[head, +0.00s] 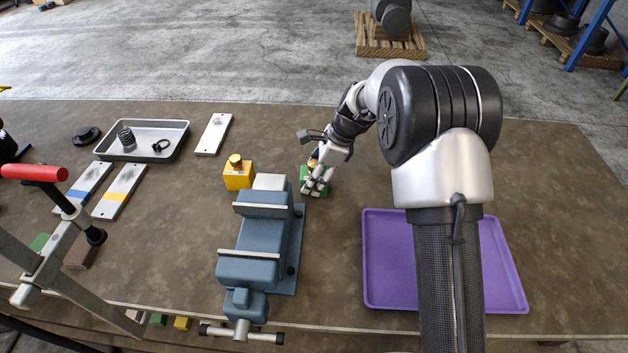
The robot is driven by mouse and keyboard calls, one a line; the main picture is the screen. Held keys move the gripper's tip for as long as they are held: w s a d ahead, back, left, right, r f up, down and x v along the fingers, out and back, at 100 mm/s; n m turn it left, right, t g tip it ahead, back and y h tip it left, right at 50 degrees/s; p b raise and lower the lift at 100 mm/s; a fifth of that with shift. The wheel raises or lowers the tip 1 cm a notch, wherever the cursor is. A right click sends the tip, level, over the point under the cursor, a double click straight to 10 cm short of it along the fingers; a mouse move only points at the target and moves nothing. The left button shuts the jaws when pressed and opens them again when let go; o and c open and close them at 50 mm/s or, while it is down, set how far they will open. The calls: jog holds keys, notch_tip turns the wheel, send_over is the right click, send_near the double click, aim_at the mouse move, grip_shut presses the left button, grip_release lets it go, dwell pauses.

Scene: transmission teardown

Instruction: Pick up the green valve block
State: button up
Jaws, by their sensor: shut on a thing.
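The green valve block (306,186) sits on the brown bench just right of the vise's far end, with a brass-coloured knob partly showing on top. My gripper (316,183) reaches down over it from above right, and its fingers are shut on the block. The fingers hide much of the block, and I cannot tell whether it still touches the bench.
A blue-grey vise (262,245) stands close to the left of my gripper. A yellow block (238,174) with a brass knob is behind it. A purple tray (378,298) lies at right, partly behind my arm. A grey tray (177,128) holds a spring and a ring.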

grip_shut()
jog(key=shift+r, duration=0.1)
jog(key=shift+r, duration=0.1)
